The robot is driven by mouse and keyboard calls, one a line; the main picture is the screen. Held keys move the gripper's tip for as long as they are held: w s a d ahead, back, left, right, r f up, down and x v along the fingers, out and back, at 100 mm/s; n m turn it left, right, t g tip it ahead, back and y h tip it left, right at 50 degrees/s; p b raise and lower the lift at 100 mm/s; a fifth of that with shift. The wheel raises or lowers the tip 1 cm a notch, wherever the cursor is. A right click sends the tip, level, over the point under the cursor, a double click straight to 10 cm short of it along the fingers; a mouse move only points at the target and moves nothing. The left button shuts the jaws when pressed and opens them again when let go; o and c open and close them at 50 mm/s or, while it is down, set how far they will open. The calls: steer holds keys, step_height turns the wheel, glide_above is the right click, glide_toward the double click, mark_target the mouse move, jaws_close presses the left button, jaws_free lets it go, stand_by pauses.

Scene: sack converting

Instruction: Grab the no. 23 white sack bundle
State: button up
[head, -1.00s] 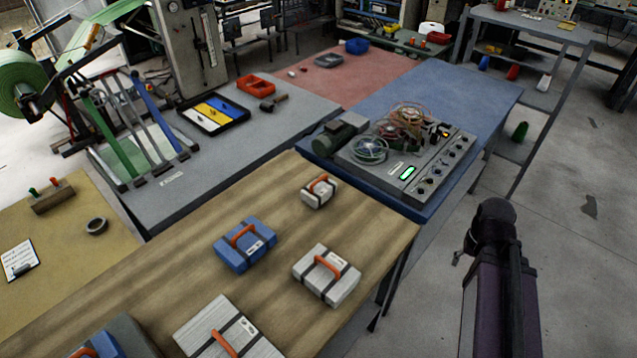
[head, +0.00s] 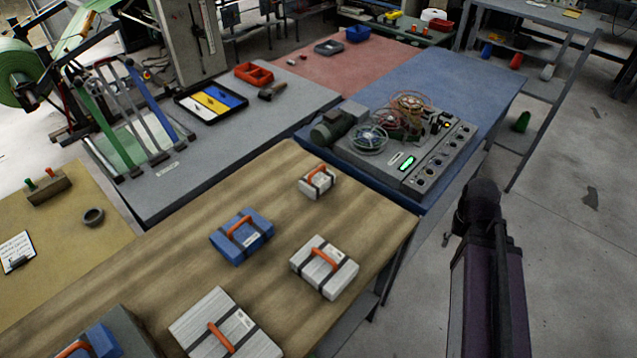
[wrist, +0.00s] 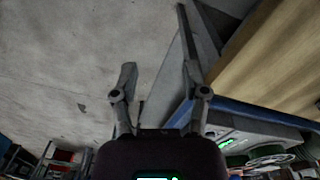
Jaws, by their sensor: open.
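Three white bundles with dark straps and orange handles lie on the wooden table in the head view. They are a small one (head: 310,187) at the back, a middle one (head: 313,254) near the right edge and a large one (head: 197,322) at the front. Their printed numbers are too small to read, so I cannot tell which is no. 23. My gripper (wrist: 160,80) is open and empty in the wrist view, above the floor beside the table. Its fingers are not visible in the head view, where my arm stands right of the table.
A blue bundle (head: 228,247) lies among the white ones. A grey box (head: 128,331) with a blue item is at the front left. The wooden table (head: 375,215) has bare wood around the bundles. A control panel unit (head: 432,179) sits on the blue table behind. Open floor lies right.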

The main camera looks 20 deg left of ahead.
mark_target(308, 185)
steer(key=w+a+m+t+h+b, duration=0.1)
steer(key=w+a+b, duration=0.1)
steer(key=a, duration=0.5)
steer(key=w+a+f+m+t+h+b, duration=0.1)
steer(key=w+a+t+h+b, duration=0.1)
steer(key=w+a, duration=0.2)
steer(key=w+a+f+m+t+h+b, duration=0.1)
steer(key=w+a+t+h+b, duration=0.1)
steer(key=a, duration=0.8)
steer(key=shift+w+a+m, duration=0.1)
steer(key=shift+w+m, duration=0.2)
steer(key=shift+w, duration=0.1)
steer(key=a+t, duration=0.1)
steer(key=a, duration=0.3)
steer(key=a+t+b, duration=0.1)
steer(key=a, duration=0.4)
steer(key=a+r+m+t+b, duration=0.1)
steer(key=a+t, duration=0.1)
steer(key=a, duration=0.2)
steer(key=shift+a, duration=0.15)
steer(key=s+a+r+m+t+y+b, duration=0.1)
steer(key=s+a+r+t+b, duration=0.1)
steer(key=a, duration=1)
steer(key=shift+s+a+t, duration=0.4)
steer(key=shift+s+t, duration=0.5)
steer(key=shift+s, duration=0.05)
steer(key=shift+w, duration=0.1)
